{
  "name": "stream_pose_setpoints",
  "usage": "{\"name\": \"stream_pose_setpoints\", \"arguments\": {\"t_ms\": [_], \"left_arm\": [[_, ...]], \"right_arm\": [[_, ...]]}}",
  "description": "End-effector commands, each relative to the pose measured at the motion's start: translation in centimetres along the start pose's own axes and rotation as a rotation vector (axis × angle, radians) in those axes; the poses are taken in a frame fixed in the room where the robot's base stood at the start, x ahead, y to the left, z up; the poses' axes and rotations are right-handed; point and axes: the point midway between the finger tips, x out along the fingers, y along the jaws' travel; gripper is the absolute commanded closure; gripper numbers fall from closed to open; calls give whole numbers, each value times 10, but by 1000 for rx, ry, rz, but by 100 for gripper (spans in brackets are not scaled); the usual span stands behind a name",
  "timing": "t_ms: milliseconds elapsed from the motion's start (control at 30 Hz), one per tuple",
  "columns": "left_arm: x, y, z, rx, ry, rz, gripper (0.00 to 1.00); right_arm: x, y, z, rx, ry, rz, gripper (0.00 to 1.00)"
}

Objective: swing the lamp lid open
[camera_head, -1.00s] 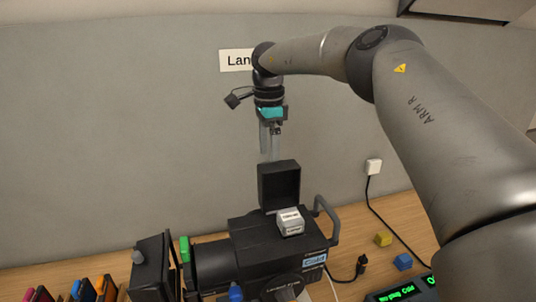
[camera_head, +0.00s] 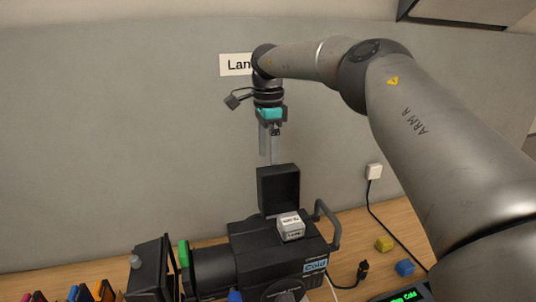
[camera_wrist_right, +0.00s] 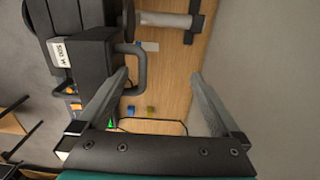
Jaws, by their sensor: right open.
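The lamp is a black housing (camera_head: 250,262) on the wooden table, with a barrel pointing left. Its lid (camera_head: 278,188) is a black panel standing upright at the back of the housing top. A small white labelled block (camera_head: 290,227) sits on the housing top in front of the lid. My right gripper (camera_head: 268,158) points down just above and behind the lid's top edge, open. No contact with the lid shows. In the right wrist view the open fingers (camera_wrist_right: 160,77) have only table between them, with the lamp to their left. My left gripper is out of view.
A grey handle (camera_head: 329,222) rises at the housing's right end. A yellow cube (camera_head: 384,244) and a blue cube (camera_head: 405,267) lie to the right. A wall plug with a cable (camera_head: 374,171) is on the grey wall behind. A lit green display (camera_head: 404,296) is at lower right.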

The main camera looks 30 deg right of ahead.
Motion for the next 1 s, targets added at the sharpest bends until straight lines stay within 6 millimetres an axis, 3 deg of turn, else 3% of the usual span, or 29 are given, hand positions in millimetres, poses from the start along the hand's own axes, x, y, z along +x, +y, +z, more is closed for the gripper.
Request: {"name": "stream_pose_setpoints", "arguments": {"t_ms": [1000], "left_arm": [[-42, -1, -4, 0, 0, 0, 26]], "right_arm": [[-78, 19, 0, 1, -1, -1, 0]]}}
